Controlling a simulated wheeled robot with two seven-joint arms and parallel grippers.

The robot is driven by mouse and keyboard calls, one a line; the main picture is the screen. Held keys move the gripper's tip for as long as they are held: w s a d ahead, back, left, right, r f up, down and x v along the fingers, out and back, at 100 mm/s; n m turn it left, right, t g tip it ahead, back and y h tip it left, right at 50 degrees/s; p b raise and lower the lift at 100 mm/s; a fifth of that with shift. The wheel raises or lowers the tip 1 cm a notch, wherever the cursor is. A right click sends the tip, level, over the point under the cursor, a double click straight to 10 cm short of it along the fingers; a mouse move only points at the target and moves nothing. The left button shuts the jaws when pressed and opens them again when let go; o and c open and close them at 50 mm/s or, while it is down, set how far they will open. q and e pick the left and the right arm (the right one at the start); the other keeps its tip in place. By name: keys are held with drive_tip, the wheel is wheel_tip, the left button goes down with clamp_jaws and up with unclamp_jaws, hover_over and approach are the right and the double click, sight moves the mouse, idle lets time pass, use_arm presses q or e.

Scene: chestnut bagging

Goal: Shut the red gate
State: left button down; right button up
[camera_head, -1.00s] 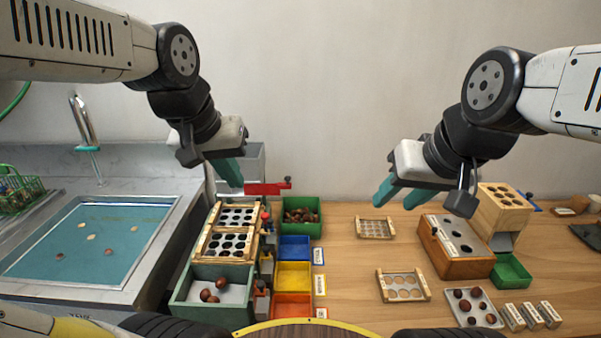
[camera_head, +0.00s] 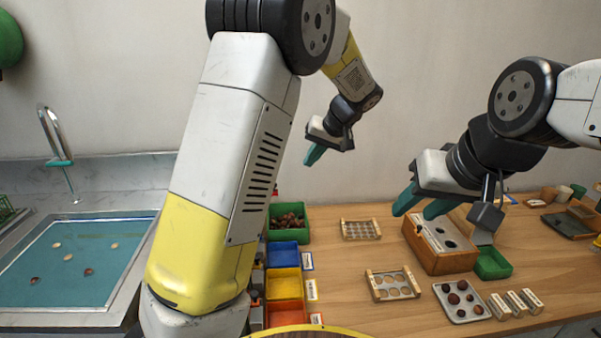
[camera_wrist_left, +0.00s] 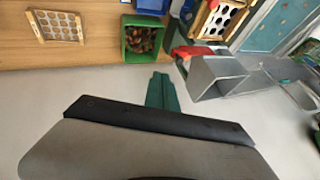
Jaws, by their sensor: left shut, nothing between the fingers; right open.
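The red gate (camera_wrist_left: 190,52) shows in the left wrist view as a red plate beside the grey metal hopper (camera_wrist_left: 217,75). In the head view my left arm hides nearly all of it. My left gripper (camera_head: 314,155) is shut and empty, raised in front of the back wall and to the right of the gate. Its closed teal fingers (camera_wrist_left: 161,90) show in the wrist view, apart from the gate. Whether the gate is fully open or shut I cannot tell. My right gripper (camera_head: 420,206) is open and empty above the wooden box with a grey top (camera_head: 437,257).
A green bin of chestnuts (camera_head: 289,222) stands near the gate, with blue (camera_head: 284,256), yellow (camera_head: 284,284) and red bins in front. Wooden hole trays (camera_head: 361,229) lie mid-table. A sink (camera_head: 70,258) is at the left. Bare table lies between the trays.

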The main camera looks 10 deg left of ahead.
use_arm(q)
drive_tip(key=w+a+f, duration=0.3)
drive_tip(key=a+f, duration=0.5)
drive_tip(key=f, duration=0.1)
drive_tip(key=shift+a, duration=0.2)
drive_tip(key=a, duration=0.2)
drive_tip(key=s+a, duration=0.1)
drive_tip(key=a, duration=0.2)
drive_tip(key=shift+s+a, duration=0.1)
drive_tip(key=shift+a, duration=0.35)
